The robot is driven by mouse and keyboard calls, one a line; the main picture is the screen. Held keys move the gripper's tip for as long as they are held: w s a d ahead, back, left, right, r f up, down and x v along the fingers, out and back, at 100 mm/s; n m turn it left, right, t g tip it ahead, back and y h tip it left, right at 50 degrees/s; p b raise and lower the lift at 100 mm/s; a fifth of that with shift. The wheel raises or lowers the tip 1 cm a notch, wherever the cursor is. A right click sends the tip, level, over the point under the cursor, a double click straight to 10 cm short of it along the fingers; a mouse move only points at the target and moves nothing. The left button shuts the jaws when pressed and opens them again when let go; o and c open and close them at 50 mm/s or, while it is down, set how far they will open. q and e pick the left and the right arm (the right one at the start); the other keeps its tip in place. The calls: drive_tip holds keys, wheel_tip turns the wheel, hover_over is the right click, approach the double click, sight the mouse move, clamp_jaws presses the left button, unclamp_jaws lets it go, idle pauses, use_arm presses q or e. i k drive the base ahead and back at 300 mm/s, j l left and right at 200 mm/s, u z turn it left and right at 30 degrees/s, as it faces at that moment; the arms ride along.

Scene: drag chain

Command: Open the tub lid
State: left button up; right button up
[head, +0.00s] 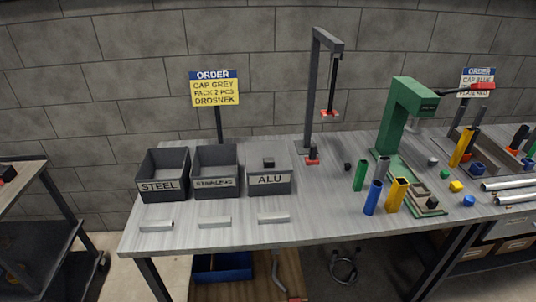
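Three dark grey tubs stand in a row on the left part of the workbench. The one labelled ALU (286,184) is at the right of the row. Its top is covered by a flat grey lid (256,161) with a small dark block-like knob (268,162) on it. The lid appears to lie closed on the tub. The STEEL tub (148,195) and the STAINLESS tub (216,192) are uncovered and look empty. Neither of my grippers is in view.
Short metal pieces lie before the tubs: left (156,225), middle (215,221), right (273,217). An order sign (214,89) stands behind. A dark post with an arm (311,100), a green press (391,120) and several coloured profiles stand right of the tubs.

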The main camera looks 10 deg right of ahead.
sight(270, 155)
drive_tip(key=i+l, duration=0.1)
drive_tip(key=l, duration=0.35)
drive_tip(key=i+l, duration=0.1)
drive_tip(key=l, duration=0.3)
drive_tip(key=i+l, duration=0.1)
drive_tip(key=l, duration=0.35)
drive_tip(key=i+l, duration=0.1)
drive_tip(key=l, duration=0.3)
drive_tip(key=u, duration=0.05)
